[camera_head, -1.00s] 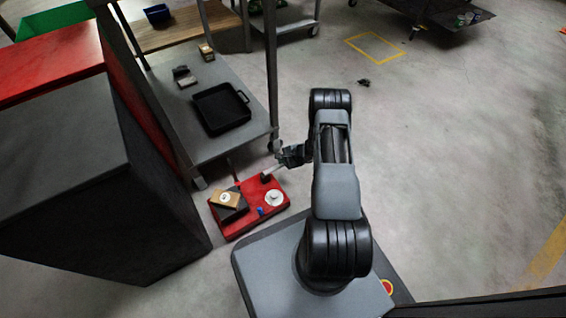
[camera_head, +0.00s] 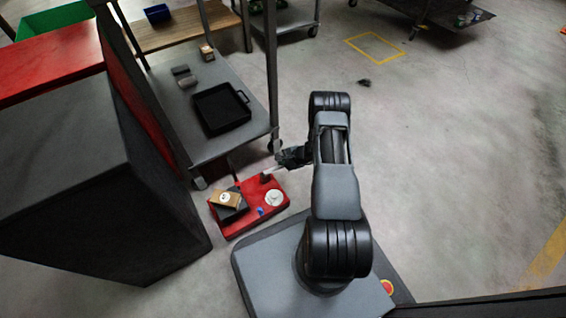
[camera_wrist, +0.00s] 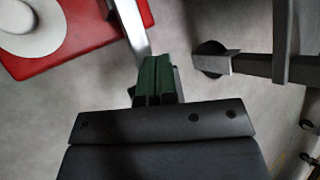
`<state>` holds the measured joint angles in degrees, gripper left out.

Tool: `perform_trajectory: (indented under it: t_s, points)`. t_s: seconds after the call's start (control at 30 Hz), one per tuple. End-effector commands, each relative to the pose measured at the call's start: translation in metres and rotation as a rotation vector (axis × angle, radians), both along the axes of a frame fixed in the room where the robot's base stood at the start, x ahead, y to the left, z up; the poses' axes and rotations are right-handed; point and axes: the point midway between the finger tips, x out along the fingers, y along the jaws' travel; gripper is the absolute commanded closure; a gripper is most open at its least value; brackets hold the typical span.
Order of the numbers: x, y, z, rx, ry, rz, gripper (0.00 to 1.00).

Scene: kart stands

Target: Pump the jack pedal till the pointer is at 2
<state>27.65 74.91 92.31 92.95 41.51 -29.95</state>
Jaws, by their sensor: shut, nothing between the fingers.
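The red jack (camera_head: 240,220) stands on the floor beside the cart, left of my base. A white round dial (camera_head: 274,198) sits on its right part; its pointer is too small to read. The grey pedal bar (camera_head: 271,171) reaches from the jack's back toward my gripper (camera_head: 280,162). In the wrist view the fingers of my gripper (camera_wrist: 158,72) are shut and empty, with the pedal bar (camera_wrist: 131,28) just left of their tips. I cannot tell whether they touch. The jack's red top (camera_wrist: 85,35) and part of the white dial (camera_wrist: 30,30) show at upper left.
A grey cart (camera_head: 185,135) with a black tray (camera_head: 221,108) stands behind. A dark cabinet (camera_head: 75,190) fills the left.

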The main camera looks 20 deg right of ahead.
Motion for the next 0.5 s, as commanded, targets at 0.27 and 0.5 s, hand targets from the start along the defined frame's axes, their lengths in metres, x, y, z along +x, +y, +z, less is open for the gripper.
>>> perform_trajectory:
  t_s: [0.27,0.5]
  points:
    - [-0.0003,-0.0011,-0.0044,-0.002,0.001,-0.002,1.00]
    - [-0.0002,-0.0015,-0.0071,-0.003,0.002,-0.003,1.00]
